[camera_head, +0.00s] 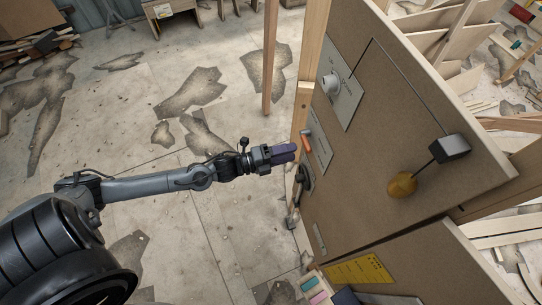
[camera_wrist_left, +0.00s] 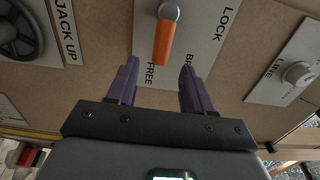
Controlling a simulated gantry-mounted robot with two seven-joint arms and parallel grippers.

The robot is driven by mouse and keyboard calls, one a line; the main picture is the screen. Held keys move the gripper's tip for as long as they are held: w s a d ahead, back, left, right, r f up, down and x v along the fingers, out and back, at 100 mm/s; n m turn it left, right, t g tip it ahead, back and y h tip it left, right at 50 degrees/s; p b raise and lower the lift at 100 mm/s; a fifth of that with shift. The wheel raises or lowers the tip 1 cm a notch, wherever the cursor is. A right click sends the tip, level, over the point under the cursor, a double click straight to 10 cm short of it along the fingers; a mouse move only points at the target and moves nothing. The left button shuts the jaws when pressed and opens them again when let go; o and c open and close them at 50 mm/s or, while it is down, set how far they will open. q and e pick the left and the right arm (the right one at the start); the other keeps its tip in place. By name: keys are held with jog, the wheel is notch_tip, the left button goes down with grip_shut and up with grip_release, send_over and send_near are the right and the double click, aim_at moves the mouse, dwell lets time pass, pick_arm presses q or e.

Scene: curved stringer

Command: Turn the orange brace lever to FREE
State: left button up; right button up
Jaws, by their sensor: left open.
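The orange brace lever (camera_head: 306,133) sits on a pale label plate on the upright brown panel. In the left wrist view the lever (camera_wrist_left: 163,42) hangs down from a grey pivot, its free end pointing toward my gripper. LOCK is printed to its right and FREE just below its end; I cannot tell which setting it is in. My left gripper (camera_head: 285,153) has purple fingers and is open and empty in front of the panel. In the wrist view its fingertips (camera_wrist_left: 156,68) appear on either side of the lever's end, with no visible contact. My right gripper is not in view.
A black handwheel (camera_wrist_left: 18,35) by a JACK UP label and a pale LINE knob (camera_wrist_left: 298,74) flank the lever plate. The concrete floor (camera_head: 150,130) is mostly open.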

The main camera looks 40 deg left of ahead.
pick_arm(q)
jog(key=v, duration=0.5)
jog(key=shift+s+a, duration=0.15)
jog(key=shift+s, duration=0.1)
dwell(0.3)
